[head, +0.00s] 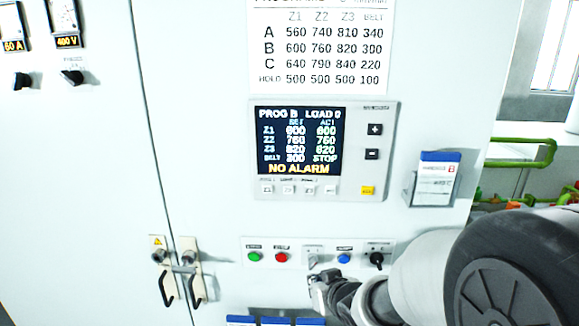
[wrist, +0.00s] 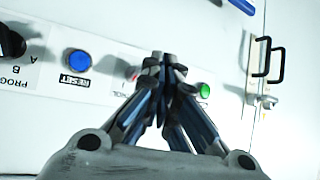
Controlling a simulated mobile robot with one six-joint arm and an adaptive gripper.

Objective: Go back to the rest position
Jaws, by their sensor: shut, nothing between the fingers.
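My gripper (head: 318,283) is shut and empty in front of the lower panel of the pale cabinet (head: 210,90), just below the button strip (head: 300,258). In the wrist view my gripper (wrist: 165,62) has its fingertips together over the strip, between the blue RESET button (wrist: 77,62) and the green button (wrist: 204,90). It hides part of the strip there. I cannot tell whether the fingertips touch the panel. My arm reaches in from the lower right of the head view.
A control display (head: 300,141) reads "PROG B", "LOAD 0", "NO ALARM" and belt "STOP". A card holder (head: 433,182) sticks out at the right. Black door handles (head: 168,290) stand out at the lower left. Green rails (head: 520,152) lie beyond the cabinet's right edge.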

